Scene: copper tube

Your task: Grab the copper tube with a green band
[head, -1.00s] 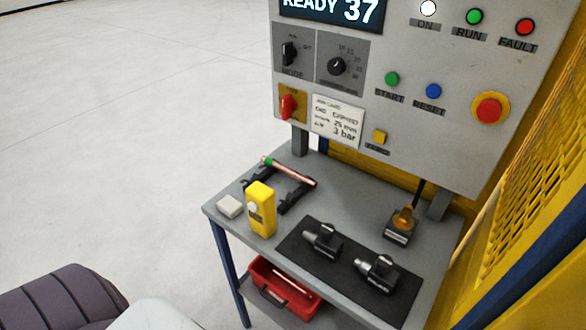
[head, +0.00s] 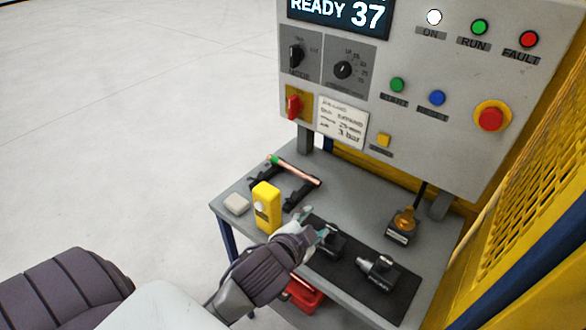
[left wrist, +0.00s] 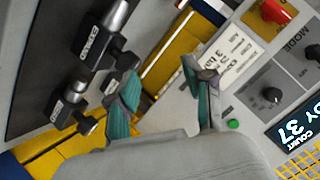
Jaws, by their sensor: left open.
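The copper tube (head: 298,172) with a green band at its left end rests across a black two-armed holder (head: 292,200) at the back left of the grey bench. My left gripper (head: 317,228) is over the front of the bench, in front of and to the right of the tube, by the left dark tool. Its teal-padded fingers stand apart and empty, as the left wrist view also shows (left wrist: 163,95). My right gripper is not in view.
A yellow device (head: 266,207) and a pale block (head: 236,204) stand left of my gripper. Two dark tools lie on a black mat (head: 345,277); the right one (head: 378,271) is clear. An orange-topped device (head: 403,225) stands behind. The control panel (head: 440,130) rises behind the bench.

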